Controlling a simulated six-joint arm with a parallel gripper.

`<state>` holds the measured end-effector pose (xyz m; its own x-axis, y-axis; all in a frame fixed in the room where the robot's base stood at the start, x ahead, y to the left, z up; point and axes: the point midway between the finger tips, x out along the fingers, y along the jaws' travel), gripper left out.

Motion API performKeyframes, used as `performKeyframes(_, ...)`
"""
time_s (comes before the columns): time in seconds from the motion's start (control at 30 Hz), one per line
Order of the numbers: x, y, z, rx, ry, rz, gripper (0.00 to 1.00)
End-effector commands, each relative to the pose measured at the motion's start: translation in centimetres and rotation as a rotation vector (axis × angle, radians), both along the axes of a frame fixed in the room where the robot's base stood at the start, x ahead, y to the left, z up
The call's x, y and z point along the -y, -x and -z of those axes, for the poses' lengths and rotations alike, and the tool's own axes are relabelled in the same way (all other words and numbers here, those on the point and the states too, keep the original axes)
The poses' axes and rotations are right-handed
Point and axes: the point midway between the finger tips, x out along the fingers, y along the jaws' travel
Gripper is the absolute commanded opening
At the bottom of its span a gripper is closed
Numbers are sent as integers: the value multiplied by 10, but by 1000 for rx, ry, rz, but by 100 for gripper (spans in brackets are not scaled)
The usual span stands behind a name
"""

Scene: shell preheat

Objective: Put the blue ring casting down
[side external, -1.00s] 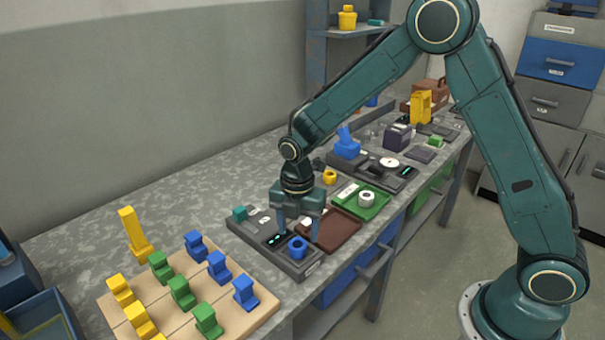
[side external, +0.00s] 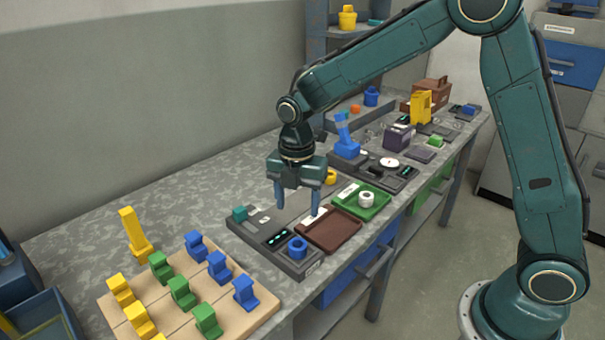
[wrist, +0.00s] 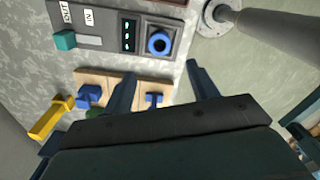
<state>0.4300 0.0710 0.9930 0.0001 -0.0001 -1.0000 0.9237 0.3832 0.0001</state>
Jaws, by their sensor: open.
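The blue ring casting (side external: 297,246) sits on the front end of the grey heater unit (side external: 285,262), hole facing up.
A brown tray (side external: 328,246) lies just right of the unit, then a green tray (side external: 378,209) holding a white ring (side external: 366,199). A teal slider knob (side external: 239,213) is on the unit's left end. A wooden board (side external: 245,318) with several coloured blocks stands at the front left.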

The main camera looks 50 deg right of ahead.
Motion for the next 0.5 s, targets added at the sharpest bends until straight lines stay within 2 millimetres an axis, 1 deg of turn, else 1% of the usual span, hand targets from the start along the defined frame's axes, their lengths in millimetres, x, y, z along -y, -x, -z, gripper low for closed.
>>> performKeyframes(0.27,1,1,-2,4,-1,12,58)
performKeyframes(0.37,3,4,-9,13,-2,45,58)
performKeyframes(0.5,8,14,-27,39,-8,143,58)
